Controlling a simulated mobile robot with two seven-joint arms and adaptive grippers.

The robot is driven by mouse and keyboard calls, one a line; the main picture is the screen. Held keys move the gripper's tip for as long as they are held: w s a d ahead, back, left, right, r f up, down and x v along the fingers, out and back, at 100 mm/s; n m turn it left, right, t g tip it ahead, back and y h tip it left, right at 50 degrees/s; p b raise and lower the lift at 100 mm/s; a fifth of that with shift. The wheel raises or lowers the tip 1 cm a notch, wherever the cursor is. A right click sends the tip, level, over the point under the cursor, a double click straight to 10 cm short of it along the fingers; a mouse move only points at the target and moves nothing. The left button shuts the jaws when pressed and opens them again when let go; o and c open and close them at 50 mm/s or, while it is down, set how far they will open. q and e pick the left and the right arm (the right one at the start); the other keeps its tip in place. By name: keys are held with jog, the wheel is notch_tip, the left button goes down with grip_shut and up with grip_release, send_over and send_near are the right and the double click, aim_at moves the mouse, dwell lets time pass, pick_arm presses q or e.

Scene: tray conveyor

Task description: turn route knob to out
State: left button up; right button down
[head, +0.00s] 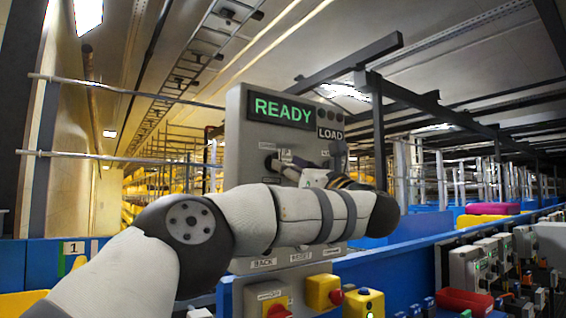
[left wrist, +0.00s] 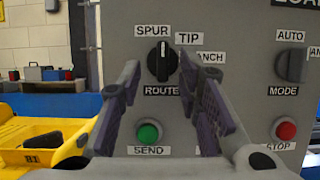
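The black route knob (left wrist: 161,62) is on the grey control panel (head: 238,135), above a ROUTE label (left wrist: 161,90). Its white mark points about straight up, near the SPUR label (left wrist: 153,31) and the TIP label (left wrist: 189,38). A third label, ending in "NCH", is partly hidden by a finger. I see no OUT label. My left gripper (left wrist: 159,70) is open, its fingertips on either side of the knob with gaps showing; I cannot tell its depth to the panel. In the head view this gripper (head: 300,172) is at the panel, partly behind my arm. My right gripper is not in view.
A mode knob (left wrist: 291,65) sits to the right. A green SEND button (left wrist: 149,132) and a red STOP button (left wrist: 285,130) are below. The panel's screen (head: 282,109) reads READY. A yellow bin (left wrist: 40,135) is at left. More control boxes (head: 480,262) stand at right.

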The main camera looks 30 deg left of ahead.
pick_arm(q)
jog(key=x, duration=0.3)
jog(key=shift+w+a+r, duration=0.1)
jog(key=shift+w+a, duration=0.2)
jog(key=shift+w, duration=0.05)
grip_shut()
jog(key=shift+s+r, duration=0.1)
jog(key=shift+r, duration=0.05)
